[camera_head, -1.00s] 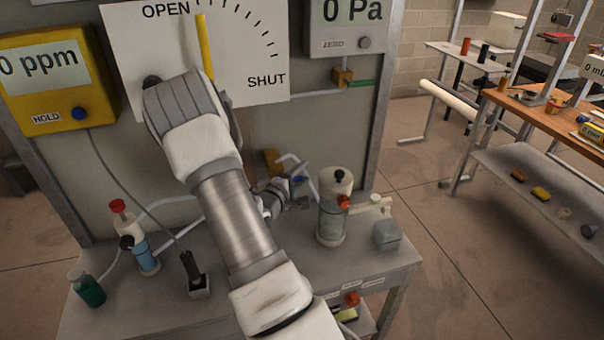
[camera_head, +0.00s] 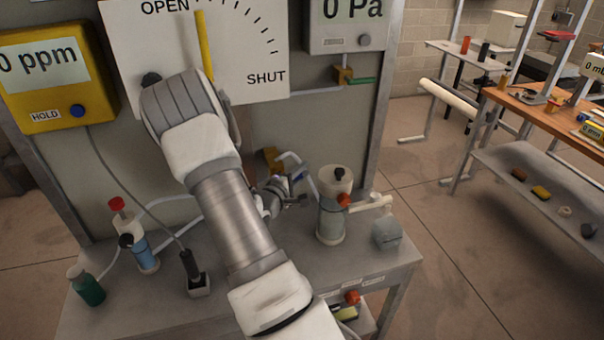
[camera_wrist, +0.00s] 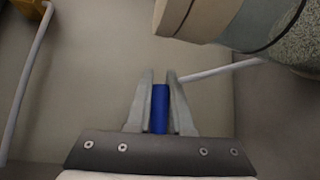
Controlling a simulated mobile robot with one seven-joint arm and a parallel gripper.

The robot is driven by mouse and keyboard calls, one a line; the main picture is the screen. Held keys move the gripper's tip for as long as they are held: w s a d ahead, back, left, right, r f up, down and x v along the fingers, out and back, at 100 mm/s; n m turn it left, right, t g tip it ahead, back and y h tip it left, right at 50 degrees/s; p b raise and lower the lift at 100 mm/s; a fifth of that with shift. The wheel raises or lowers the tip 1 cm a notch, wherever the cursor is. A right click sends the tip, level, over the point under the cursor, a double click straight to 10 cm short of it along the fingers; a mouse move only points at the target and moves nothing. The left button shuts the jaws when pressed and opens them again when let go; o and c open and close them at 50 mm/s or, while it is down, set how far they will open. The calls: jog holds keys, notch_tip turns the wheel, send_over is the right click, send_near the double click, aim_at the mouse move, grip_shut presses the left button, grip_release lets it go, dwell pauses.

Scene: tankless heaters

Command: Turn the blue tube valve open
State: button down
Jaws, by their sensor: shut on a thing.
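The blue valve handle (camera_wrist: 160,108) sits between the two fingers of my gripper (camera_wrist: 160,95) in the wrist view. The fingers are shut on it, one on each side. In the head view, a small blue part of the handle (camera_head: 298,177) shows beside my gripper (camera_head: 294,192), low in front of the grey panel. The valve body is mostly hidden by my arm and gripper. A dial plate (camera_head: 255,55) marked OPEN and SHUT hangs above, with its yellow pointer (camera_head: 204,45) standing nearly upright near OPEN.
A clear cylinder with a dark cap (camera_head: 333,215) stands just right of my gripper, with a flask (camera_head: 386,233) beyond it. A brass-coloured block (camera_head: 272,160) and white tubing are close behind. A blue-liquid tube (camera_head: 145,252) and a green bottle (camera_head: 88,288) stand at left.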

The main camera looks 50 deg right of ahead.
jog(key=shift+f+b, duration=0.1)
jog(key=shift+b, duration=0.2)
jog(key=w+a+r+n+t+h+b, duration=0.1)
jog(key=a+r+n+t+b, duration=0.1)
jog(key=n+t, duration=0.5)
jog(key=w+a+r+n+t+h+b, duration=0.1)
jog(key=r+n+t, duration=0.3)
jog(key=n, duration=0.9)
jog(key=shift+w+a+r+t+h+b, duration=0.5)
jog(key=shift+a+t+b, duration=0.4)
jog(key=shift+t, duration=0.7)
jog(key=shift+s+f+t, duration=0.1)
jog(key=shift+s+t, duration=0.05)
jog(key=shift+t, duration=0.15)
jog(key=c, duration=0.8)
grip_release()
